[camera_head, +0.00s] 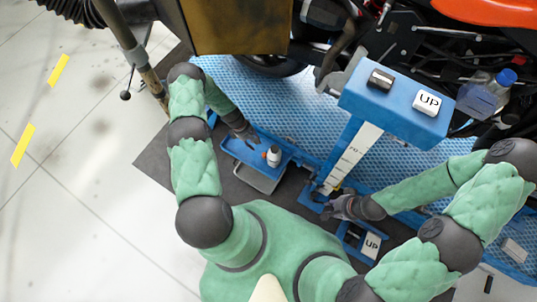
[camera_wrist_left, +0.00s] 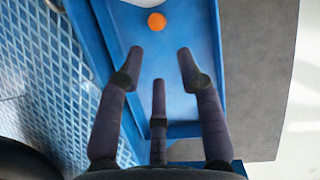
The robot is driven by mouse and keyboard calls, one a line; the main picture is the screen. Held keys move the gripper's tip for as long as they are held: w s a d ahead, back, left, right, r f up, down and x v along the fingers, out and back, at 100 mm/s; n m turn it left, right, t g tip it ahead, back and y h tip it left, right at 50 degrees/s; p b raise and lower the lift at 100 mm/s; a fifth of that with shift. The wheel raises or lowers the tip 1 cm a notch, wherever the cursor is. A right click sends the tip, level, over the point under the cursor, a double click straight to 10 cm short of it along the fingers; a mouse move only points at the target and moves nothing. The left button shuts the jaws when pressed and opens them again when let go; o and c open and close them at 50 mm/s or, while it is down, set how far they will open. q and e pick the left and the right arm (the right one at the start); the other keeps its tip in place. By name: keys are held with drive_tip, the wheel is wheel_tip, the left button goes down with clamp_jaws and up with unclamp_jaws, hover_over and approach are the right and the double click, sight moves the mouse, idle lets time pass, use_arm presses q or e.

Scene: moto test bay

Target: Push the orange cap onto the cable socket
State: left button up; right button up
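The small round orange cap (camera_head: 265,155) is on the blue tray (camera_head: 238,152), beside a white cylindrical part (camera_head: 274,157). I cannot tell whether they touch. In the left wrist view the orange cap (camera_wrist_left: 156,22) is near the top, beyond my fingertips, with the white part (camera_wrist_left: 138,4) cut off by the frame edge. My left gripper (camera_wrist_left: 158,68) has its three fingers spread and empty over the tray; it also shows in the head view (camera_head: 250,137). My right gripper (camera_head: 332,208) is by the base of the blue stand, its fingers unclear. I cannot identify the cable socket for certain.
A motorcycle (camera_head: 490,10) is behind. A blue-capped bottle (camera_head: 486,95) is at right. Bare floor (camera_head: 70,190) lies left.

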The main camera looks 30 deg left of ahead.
sight(264, 155)
use_arm(q)
drive_tip(key=shift+b+x, duration=1.05)
drive_tip(key=shift+x, duration=1.7)
drive_tip(key=shift+d+b+x, duration=0.2)
drive_tip(key=shift+b+x, duration=1.3)
drive_tip(key=shift+x, duration=1.2)
drive_tip(key=shift+w+r, duration=0.1)
drive_tip(key=shift+r, duration=0.05)
drive_tip(key=c, duration=0.5)
